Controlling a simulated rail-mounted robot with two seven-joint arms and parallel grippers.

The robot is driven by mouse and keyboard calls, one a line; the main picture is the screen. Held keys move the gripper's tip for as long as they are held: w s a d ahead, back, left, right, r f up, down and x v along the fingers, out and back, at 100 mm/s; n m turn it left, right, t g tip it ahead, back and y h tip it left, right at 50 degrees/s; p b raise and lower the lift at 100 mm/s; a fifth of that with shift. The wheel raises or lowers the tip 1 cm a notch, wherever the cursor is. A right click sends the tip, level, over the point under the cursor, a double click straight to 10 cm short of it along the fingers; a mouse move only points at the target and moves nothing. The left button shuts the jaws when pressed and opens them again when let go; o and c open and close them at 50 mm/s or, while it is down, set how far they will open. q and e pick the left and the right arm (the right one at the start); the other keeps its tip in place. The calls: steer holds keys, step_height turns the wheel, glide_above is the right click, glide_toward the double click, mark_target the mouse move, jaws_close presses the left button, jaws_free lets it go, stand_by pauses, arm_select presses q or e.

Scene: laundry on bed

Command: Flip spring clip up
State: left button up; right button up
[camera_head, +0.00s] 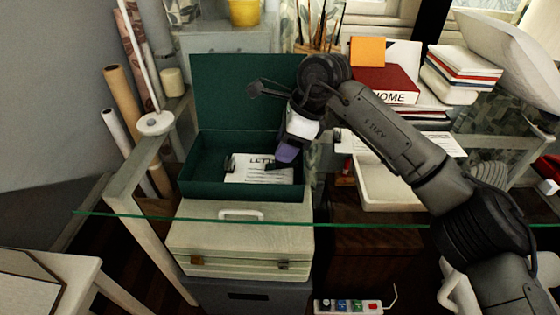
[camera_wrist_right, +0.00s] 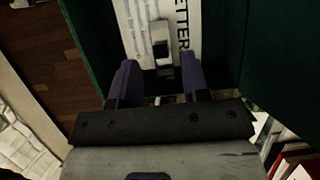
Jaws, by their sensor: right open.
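An open green box file (camera_head: 240,90) stands on a cream case, its lid raised at the back. White paper headed "LETTER" (camera_head: 258,172) lies inside. In the right wrist view the spring clip (camera_wrist_right: 160,42) is a pale strip with a dark opening, lying along the paper (camera_wrist_right: 188,20). I cannot tell its exact tilt. My right gripper (camera_head: 286,153) reaches down into the box's right side. In the wrist view its purple fingers (camera_wrist_right: 157,80) are open and empty, with the clip ahead between them. In the head view the gripper hides part of the paper. My left gripper is not in view.
The cream case (camera_head: 245,240) with a handle is below the box. A glass edge (camera_head: 120,214) crosses in front. Books (camera_head: 385,82) and a white tray (camera_head: 385,190) stand to the right. Rolled tubes (camera_head: 122,90) lean at the left.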

mark_target(281, 163)
steer(key=shift+b+x, duration=0.5)
steer(key=shift+x, duration=1.15)
steer(key=shift+c, duration=0.4)
jaws_close()
